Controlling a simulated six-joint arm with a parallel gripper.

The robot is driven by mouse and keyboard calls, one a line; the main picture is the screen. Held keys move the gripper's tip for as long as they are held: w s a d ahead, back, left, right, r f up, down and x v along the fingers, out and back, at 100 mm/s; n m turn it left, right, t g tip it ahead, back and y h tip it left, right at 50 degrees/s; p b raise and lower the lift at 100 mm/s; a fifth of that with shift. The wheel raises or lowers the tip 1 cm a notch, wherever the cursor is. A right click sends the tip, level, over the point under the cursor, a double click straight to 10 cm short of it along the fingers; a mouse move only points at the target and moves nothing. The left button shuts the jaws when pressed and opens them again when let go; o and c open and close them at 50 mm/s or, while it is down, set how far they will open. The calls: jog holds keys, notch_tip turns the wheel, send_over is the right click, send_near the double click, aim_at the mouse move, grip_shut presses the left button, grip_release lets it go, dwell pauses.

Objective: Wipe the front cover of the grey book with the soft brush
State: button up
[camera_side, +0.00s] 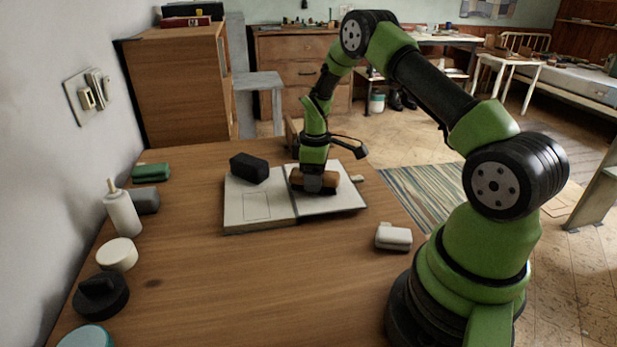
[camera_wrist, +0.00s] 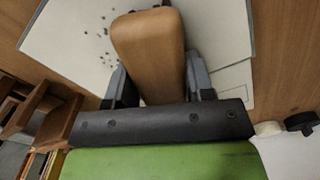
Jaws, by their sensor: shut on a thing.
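A book (camera_side: 262,206) with pale grey-white faces lies spread open on the wooden table, with a dark line between its two halves. The left half has a thin printed rectangle. My gripper (camera_side: 314,183) is over the right half, pointing down, shut on the brown wooden brush (camera_side: 329,180). The wrist view shows the brush (camera_wrist: 148,50) between both fingers (camera_wrist: 160,85). Its bristles are hidden, and I cannot tell whether it touches the book. Dark specks (camera_wrist: 106,40) lie on the pale surface (camera_wrist: 65,32) left of the brush in that view.
A black block (camera_side: 249,167) sits on the book's left half. A small white object (camera_side: 393,237) lies near my base. A white bottle (camera_side: 122,212), green block (camera_side: 151,171) and round lids (camera_side: 117,254) line the wall side. The front middle is clear.

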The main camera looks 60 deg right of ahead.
aim_at(330, 171)
jog(key=shift+s+d, duration=0.3)
jog(key=shift+s+d, duration=0.95)
jog(key=shift+s+d, duration=0.95)
jog(key=shift+w+d, duration=0.7)
jog(key=shift+w, duration=0.05)
jog(key=shift+w+a+f, duration=0.1)
jog(key=shift+a, duration=0.05)
